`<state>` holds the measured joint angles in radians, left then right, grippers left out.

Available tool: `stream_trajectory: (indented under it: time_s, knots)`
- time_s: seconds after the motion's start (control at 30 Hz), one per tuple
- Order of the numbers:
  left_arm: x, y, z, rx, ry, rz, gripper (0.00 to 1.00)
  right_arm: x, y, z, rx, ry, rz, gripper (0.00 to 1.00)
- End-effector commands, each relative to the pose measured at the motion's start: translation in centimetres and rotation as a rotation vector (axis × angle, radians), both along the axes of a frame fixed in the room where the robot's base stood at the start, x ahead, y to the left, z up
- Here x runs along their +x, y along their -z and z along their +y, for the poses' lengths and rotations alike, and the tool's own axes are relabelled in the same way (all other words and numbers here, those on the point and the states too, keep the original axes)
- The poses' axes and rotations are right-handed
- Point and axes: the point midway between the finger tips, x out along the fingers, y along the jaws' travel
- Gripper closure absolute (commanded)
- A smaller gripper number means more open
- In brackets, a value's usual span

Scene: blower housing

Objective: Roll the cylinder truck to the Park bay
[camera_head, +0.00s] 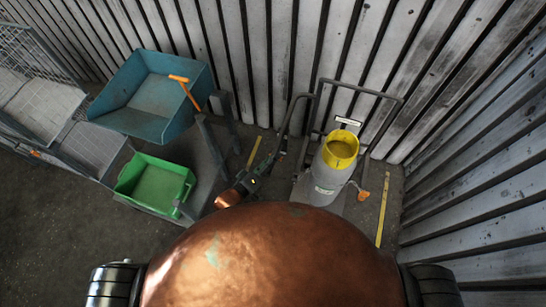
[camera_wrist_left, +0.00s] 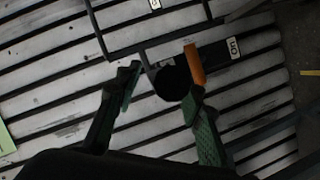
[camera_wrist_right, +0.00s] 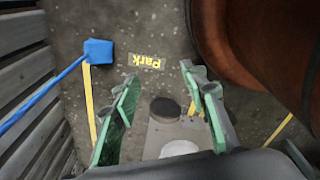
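The cylinder truck (camera_head: 300,187) stands near the back wall, upright, with a grey cylinder (camera_head: 325,180) with a yellow top on it. Its dark tubular handle frame rises behind the cylinder. My left gripper (camera_head: 273,163) is just left of the truck, close to the frame. In the left wrist view the gripper (camera_wrist_left: 158,92) has its fingers apart; a dark round part and an orange piece (camera_wrist_left: 195,64) show near the right finger. My right gripper (camera_wrist_right: 157,82) is open and empty. Beyond its fingers, "Park" (camera_wrist_right: 147,62) is lettered on the floor. The right gripper is hidden in the head view.
Yellow floor lines (camera_head: 383,210) flank the truck. A blue bin (camera_head: 150,95) and a green bin (camera_head: 155,185) stand at left. A blue object (camera_wrist_right: 98,52) with a pole lies beside the Park lettering.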

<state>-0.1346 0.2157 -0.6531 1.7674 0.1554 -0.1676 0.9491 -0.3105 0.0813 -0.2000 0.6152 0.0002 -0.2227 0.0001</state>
Motion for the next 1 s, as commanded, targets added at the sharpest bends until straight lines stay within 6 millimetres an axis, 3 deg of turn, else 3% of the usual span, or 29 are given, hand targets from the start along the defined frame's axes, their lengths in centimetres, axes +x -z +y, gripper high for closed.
stream_trajectory:
  time_s: [0.2, 0.47, 1.0]
  knots:
    - [1.3, 0.4, -1.0, 0.001, 0.0, 0.001, 0.64, 1.1, -0.1, 0.4, 0.005, -0.002, -0.014, 0.6]
    - [1.4, 0.4, -1.1, 0.002, 0.001, 0.001, 0.64, 2.0, -0.1, 0.5, 0.006, -0.004, -0.025, 0.6]
    - [1.4, 0.4, -1.0, 0.001, 0.0, 0.0, 1.0, 1.3, -0.1, 0.1, 0.002, -0.003, -0.017, 0.6]
